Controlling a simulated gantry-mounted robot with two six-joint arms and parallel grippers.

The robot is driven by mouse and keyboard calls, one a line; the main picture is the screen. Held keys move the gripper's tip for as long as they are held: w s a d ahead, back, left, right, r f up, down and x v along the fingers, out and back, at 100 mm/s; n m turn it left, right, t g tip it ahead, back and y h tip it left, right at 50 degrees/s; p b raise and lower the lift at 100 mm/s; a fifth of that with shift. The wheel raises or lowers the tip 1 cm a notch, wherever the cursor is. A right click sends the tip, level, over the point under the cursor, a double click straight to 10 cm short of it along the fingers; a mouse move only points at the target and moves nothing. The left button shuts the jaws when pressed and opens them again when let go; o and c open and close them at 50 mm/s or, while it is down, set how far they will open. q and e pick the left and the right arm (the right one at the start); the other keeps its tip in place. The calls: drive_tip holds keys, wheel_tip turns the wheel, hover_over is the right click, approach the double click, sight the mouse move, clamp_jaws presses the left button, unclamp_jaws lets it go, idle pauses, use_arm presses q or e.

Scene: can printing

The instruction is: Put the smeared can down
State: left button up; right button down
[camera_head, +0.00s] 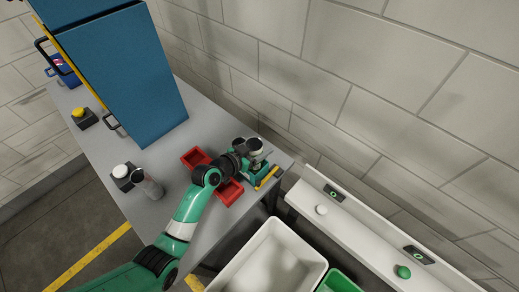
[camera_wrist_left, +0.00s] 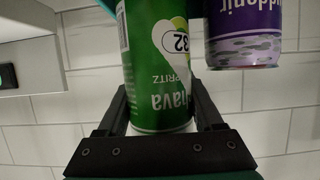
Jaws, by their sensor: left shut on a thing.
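My left gripper (camera_head: 246,153) is over the right end of the grey table, and its fingers show in the left wrist view (camera_wrist_left: 158,112). It is shut on a green can (camera_wrist_left: 158,65) with white lettering and a "32" badge, which appears upside down there. I see no clear smear on its facing side. A purple can (camera_wrist_left: 243,25) with a grey blotchy band hangs into the upper right of the wrist view, beside the green can. In the head view the gripper hides most of the held can. My right gripper is not in view.
Red trays (camera_head: 195,157) lie on the grey table (camera_head: 205,225), partly under my left arm. A teal fixture with a yellow bar (camera_head: 267,178) is beside the gripper. A blue machine (camera_head: 130,80) stands at the back. A white bin (camera_head: 300,250) and green bin (camera_head: 340,281) stand below.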

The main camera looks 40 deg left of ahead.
use_arm(q)
drive_tip(key=shift+f, duration=0.1)
drive_tip(key=shift+f+b, duration=0.65)
drive_tip(key=o, duration=1.3)
drive_tip(key=shift+r, duration=0.1)
drive_tip(key=shift+r+p, duration=0.9)
drive_tip(key=shift+p, duration=0.15)
drive_tip(key=p+v, duration=0.1)
drive_tip(key=v, duration=1)
drive_tip(key=shift+s+f+p, duration=0.1)
drive_tip(key=shift+s+p, duration=0.25)
drive_tip(key=shift+s, duration=0.1)
